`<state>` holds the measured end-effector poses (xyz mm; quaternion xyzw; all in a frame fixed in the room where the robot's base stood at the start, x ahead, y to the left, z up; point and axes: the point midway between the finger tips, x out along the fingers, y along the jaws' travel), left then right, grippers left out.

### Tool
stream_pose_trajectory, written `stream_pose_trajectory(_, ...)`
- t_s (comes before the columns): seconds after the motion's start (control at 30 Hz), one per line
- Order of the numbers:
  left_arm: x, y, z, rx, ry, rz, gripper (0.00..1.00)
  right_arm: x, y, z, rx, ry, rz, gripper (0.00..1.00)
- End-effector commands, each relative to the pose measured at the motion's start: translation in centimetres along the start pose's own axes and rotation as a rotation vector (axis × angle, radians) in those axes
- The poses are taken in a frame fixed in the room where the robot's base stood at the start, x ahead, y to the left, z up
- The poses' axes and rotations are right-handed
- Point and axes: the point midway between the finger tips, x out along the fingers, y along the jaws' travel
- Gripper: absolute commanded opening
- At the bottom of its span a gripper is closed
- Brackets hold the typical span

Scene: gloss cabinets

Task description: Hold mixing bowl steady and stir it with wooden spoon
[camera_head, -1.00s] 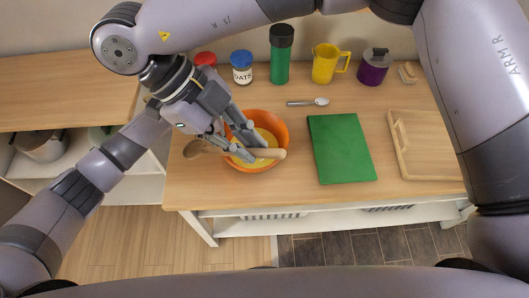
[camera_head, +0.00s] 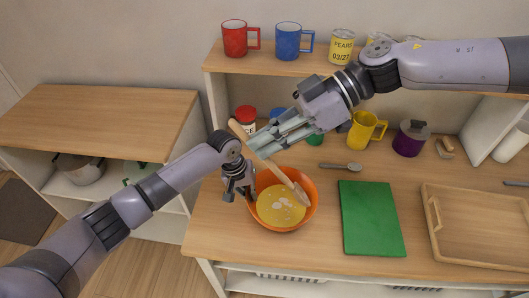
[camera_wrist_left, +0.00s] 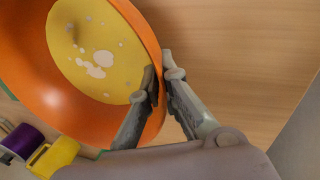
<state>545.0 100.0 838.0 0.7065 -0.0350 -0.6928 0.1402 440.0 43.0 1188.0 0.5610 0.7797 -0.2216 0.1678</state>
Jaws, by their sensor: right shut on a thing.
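The orange mixing bowl (camera_head: 311,204) stands on the wooden counter with yellow mix (camera_head: 272,210) and pale patches inside. It also fills the upper left of the left wrist view (camera_wrist_left: 60,100). My right gripper (camera_head: 260,142) is shut on the wooden spoon (camera_head: 283,178), above the bowl. The spoon slants, its upper end to the upper left and its lower end over the bowl's right inside; I cannot tell if it touches the mix. My left gripper (camera_wrist_left: 162,76) is at the bowl's left rim, one finger inside and one outside. Whether both fingers press the rim is unclear.
A green board (camera_head: 370,218), a metal spoon (camera_head: 341,167) and a wooden tray (camera_head: 432,245) lie to the right. A yellow mug (camera_head: 366,130) and a purple pot (camera_head: 411,138) stand behind. Red (camera_head: 234,39) and blue (camera_head: 288,41) mugs are on the shelf above.

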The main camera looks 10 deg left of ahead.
Motion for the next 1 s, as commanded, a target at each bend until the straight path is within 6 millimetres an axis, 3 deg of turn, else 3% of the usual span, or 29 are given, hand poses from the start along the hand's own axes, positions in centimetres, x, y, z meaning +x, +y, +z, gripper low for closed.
stream_pose_trajectory(0.5,0.1,0.0,0.0,0.001,-0.001,0.000,0.00,-2.4,5.7,2.1,0.281,0.277,0.527,0.00)
stream_pose_trajectory(1.0,0.1,0.0,0.0,0.001,-0.001,0.000,0.00,-4.1,10.0,6.3,0.373,0.439,0.843,0.00)
